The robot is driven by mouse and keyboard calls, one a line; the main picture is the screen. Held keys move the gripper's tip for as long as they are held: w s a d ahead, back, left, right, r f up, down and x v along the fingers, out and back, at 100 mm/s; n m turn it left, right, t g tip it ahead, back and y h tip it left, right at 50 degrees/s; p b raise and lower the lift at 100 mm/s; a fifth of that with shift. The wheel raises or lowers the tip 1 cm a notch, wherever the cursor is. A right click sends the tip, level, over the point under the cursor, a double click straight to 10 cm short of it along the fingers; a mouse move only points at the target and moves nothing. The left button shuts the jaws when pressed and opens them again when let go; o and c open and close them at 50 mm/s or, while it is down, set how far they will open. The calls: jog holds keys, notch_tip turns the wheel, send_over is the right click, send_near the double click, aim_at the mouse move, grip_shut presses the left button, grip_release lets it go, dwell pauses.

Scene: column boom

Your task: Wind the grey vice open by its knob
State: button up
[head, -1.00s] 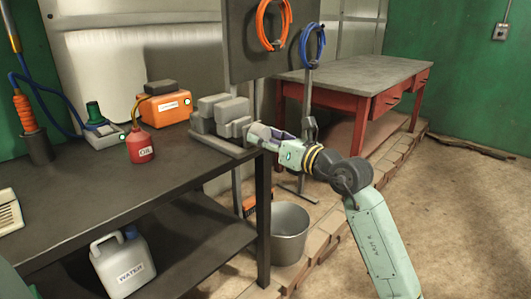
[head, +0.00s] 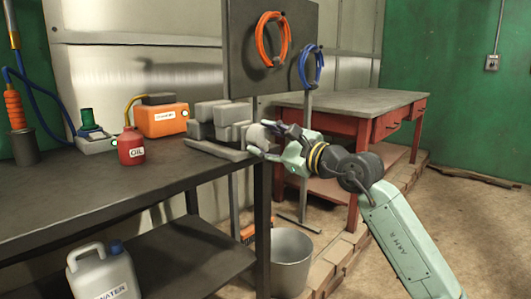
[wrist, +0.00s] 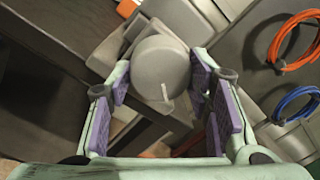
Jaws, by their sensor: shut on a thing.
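The grey vice (head: 217,125) sits on the dark workbench at its right end, and its body also shows in the wrist view (wrist: 125,55). Its round grey knob (wrist: 160,68) faces my wrist camera, with a short pale mark near its lower edge. My gripper (head: 272,138) reaches the knob from the right in the head view. In the wrist view its purple-padded fingers (wrist: 160,85) stand on either side of the knob and are shut on it. The knob is partly hidden by my fingers in the head view.
A red oil can (head: 131,148), an orange box (head: 161,118) and a green-topped item (head: 92,135) stand on the workbench (head: 100,190) left of the vice. A dark panel with orange (head: 272,40) and blue (head: 311,66) coils rises behind. A bucket (head: 291,262) stands below.

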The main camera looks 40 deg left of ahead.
jog(key=n+b, duration=0.3)
jog(key=n, duration=0.3)
jog(key=shift+f+g, duration=0.1)
jog(key=shift+g, duration=0.2)
jog(key=n+b, duration=0.1)
jog(key=n, duration=0.5)
jog(key=shift+w+g, duration=0.1)
jog(key=shift+g, duration=0.2)
jog(key=shift+r+n, duration=0.2)
jog(key=shift+n, duration=0.1)
jog(key=o, duration=1.1)
jog(key=shift+o, duration=0.2)
jog(key=shift+d, duration=0.1)
jog(key=d, duration=1.1)
jog(key=shift+s+d+f, duration=0.3)
jog(key=shift+d+f, duration=0.05)
jog(key=shift+d, duration=0.05)
